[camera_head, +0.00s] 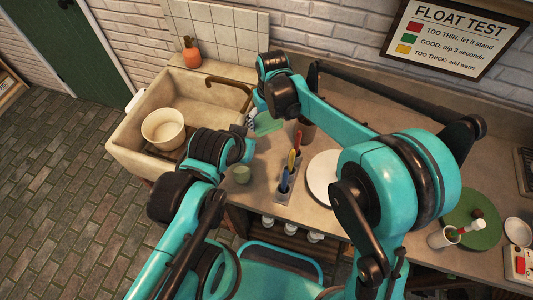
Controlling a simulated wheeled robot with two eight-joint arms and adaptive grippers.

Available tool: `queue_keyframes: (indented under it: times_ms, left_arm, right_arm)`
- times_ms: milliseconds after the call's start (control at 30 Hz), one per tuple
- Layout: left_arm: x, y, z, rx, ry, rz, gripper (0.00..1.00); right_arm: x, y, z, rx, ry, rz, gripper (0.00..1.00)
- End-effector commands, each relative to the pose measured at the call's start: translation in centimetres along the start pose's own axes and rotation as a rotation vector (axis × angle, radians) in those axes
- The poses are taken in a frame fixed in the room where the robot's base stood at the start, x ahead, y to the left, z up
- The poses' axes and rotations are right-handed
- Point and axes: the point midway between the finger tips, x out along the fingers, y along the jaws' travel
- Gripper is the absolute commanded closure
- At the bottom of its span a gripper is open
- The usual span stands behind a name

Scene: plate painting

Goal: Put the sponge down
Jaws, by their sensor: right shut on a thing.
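The sponge appears as a pale green block (268,125) just right of the sink's edge, over the counter. My right gripper (252,117) is shut on it, and my right wrist partly covers the grip. I cannot tell whether the sponge touches the counter. My left arm reaches up from the lower left, and its wrist end is close below the right gripper.
The sink (195,92) holds a cream bowl (163,128).

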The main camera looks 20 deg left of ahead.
Motion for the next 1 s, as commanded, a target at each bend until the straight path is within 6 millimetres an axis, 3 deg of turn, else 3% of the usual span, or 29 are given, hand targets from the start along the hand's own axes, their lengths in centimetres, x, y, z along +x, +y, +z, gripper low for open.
queue_keyframes:
  times_ms: [33,100,367,600,867,1000]
  left_arm:
    - [1.3,0.0,0.9,0.000,0.000,0.000,1.00]
    - [1.9,0.0,1.4,0.000,0.000,0.000,1.00]
    - [3.1,0.0,2.2,0.000,0.000,0.000,1.00]
    - [4.3,0.0,3.1,0.000,0.000,0.000,1.00]
    - [4.9,0.0,3.5,0.000,0.000,0.000,1.00]
    - [5.6,0.0,4.0,0.000,0.000,0.000,1.00]
  right_arm:
    - [1.9,0.0,0.2,0.000,0.000,0.000,0.56]
    - [3.1,0.0,0.3,0.000,0.000,0.000,0.56]
    - [5.6,0.0,0.7,0.000,0.000,0.000,0.56]
    - [10.1,0.0,1.2,0.000,0.000,0.000,0.56]
    - [12.4,0.0,1.5,0.000,0.000,0.000,0.56]
    - [14.6,0.0,1.8,0.000,0.000,0.000,0.56]
